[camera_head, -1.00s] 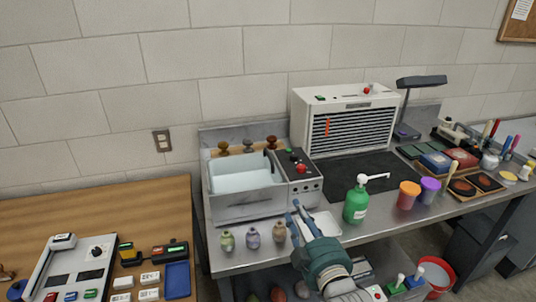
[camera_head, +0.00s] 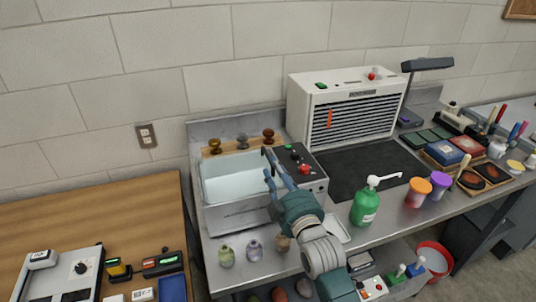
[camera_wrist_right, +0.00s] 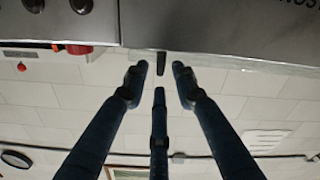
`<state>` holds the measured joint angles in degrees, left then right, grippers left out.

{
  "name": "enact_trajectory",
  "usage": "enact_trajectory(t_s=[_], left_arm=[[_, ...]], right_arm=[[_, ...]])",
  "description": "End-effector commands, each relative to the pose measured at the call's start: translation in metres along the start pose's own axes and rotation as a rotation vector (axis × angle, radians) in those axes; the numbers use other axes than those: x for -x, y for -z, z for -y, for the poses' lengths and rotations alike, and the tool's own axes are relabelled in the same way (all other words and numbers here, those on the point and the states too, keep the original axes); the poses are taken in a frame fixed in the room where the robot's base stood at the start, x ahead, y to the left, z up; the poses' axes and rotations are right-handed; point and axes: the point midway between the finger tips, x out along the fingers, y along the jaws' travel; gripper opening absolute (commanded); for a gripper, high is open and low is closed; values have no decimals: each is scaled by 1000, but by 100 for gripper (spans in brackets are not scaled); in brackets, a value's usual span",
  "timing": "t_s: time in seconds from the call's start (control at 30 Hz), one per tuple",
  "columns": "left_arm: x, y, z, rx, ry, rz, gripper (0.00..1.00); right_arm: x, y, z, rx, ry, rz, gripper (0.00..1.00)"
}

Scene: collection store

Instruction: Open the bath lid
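The bath (camera_head: 236,217) is a steel box with a pale blue-white recessed top at the back left of the steel bench. I cannot make out a separate lid plate. A dark upright handle (camera_head: 264,152) stands at its right side, by the control panel. My right gripper (camera_head: 276,178) is over the bath's right front, fingers towards the handle. In the right wrist view my right gripper (camera_wrist_right: 160,72) is open and empty. Its fingertips are either side of the dark handle (camera_wrist_right: 162,60) in the picture, apparently short of it. My left gripper is not in view.
The control panel (camera_head: 313,186) with red and green knobs adjoins the bath. Small vases (camera_head: 254,250) stand in front, and knobbed stamps (camera_head: 242,141) behind. A white tray (camera_head: 337,230) and green pump bottle (camera_head: 364,207) are to the right. A louvred white unit (camera_head: 345,107) stands behind.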

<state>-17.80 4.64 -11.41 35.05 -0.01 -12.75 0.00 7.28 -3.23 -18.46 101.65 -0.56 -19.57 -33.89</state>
Motion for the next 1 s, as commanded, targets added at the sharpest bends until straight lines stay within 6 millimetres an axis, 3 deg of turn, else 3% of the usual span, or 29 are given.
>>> enact_trajectory(t_s=[0.1,0.3,0.5,0.73,0.87,1.0], left_arm=[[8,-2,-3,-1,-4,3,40],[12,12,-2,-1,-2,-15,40],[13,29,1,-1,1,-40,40],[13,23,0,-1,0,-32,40],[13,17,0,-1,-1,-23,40],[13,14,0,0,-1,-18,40]], right_arm=[[-25,3,-2,1,0,0,27],[-52,2,-1,0,0,-2,27],[-62,1,0,0,0,-1,27],[-62,0,0,1,0,-1,27],[-62,0,0,1,1,-1,3],[-62,0,0,1,1,-1,0]])
